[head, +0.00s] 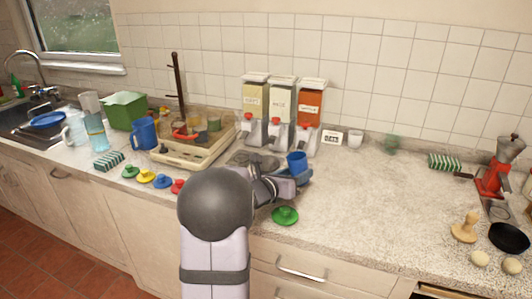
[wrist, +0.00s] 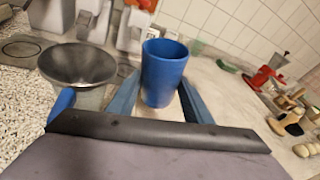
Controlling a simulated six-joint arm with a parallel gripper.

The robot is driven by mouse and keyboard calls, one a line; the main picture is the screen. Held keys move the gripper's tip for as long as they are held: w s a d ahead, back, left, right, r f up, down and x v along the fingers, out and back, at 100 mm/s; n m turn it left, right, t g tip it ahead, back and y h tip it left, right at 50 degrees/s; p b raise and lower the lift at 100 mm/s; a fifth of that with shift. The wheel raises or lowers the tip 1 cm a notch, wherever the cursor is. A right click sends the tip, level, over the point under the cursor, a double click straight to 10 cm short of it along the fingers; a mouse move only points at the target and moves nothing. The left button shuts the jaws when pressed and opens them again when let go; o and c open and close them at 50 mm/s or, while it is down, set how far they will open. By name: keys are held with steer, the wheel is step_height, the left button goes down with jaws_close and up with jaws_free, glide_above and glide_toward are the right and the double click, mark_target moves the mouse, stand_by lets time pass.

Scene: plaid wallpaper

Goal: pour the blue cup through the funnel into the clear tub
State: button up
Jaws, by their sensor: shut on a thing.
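The blue cup (head: 297,161) is held upright, or nearly so, in my gripper (head: 290,178) above the counter. In the wrist view the blue cup (wrist: 165,72) stands between the two blue fingers of my gripper (wrist: 160,100), which is shut on it. The cup's contents cannot be seen. A grey, wide-mouthed funnel (wrist: 78,66) is left of the cup in the wrist view, apart from it. A pale, translucent body (wrist: 95,98) shows under the funnel's rim and may be the clear tub. In the head view my arm hides most of that spot.
Three dispensers (head: 283,102) stand by the wall behind the cup. A beige tray (head: 170,152) with bottles is to the left. A green knobbed lid (head: 285,216) lies near the front edge. The counter (head: 370,195) to the right is mostly clear, up to a red coffee maker (head: 497,170).

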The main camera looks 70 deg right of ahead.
mark_target(288, 160)
steer(key=shift+n, duration=0.6)
steer(key=r+p, duration=0.2)
steer(key=w+r+p, duration=0.1)
steer(key=r+p, duration=0.1)
steer(key=shift+r, duration=0.1)
steer(key=shift+w+r+n+g+h+p, duration=0.35)
steer(key=shift+r+p, duration=0.25)
steer(key=shift+p, duration=0.45)
steer(key=w+r+n+g+p, duration=0.1)
steer(key=n+p, duration=0.1)
steer(key=shift+w+h+p, duration=0.1)
steer(key=shift+h+p, duration=0.15)
steer(key=shift+p, duration=0.1)
steer(key=shift+r+n+p, duration=0.3)
steer(key=shift+n+p, duration=0.2)
steer(key=shift+n, duration=0.05)
steer(key=shift+r+n+g+h+p, duration=0.25)
steer(key=shift+r+n+h+p, duration=0.2)
steer(key=shift+n, duration=0.45)
steer(key=shift+r+n+h, duration=0.1)
steer(key=shift+n+h, duration=0.15)
steer(key=shift+n, duration=0.25)
steer(key=shift+r+n+h+p, duration=0.4)
steer(key=shift+r+n, duration=0.1)
steer(key=shift+n, duration=0.5)
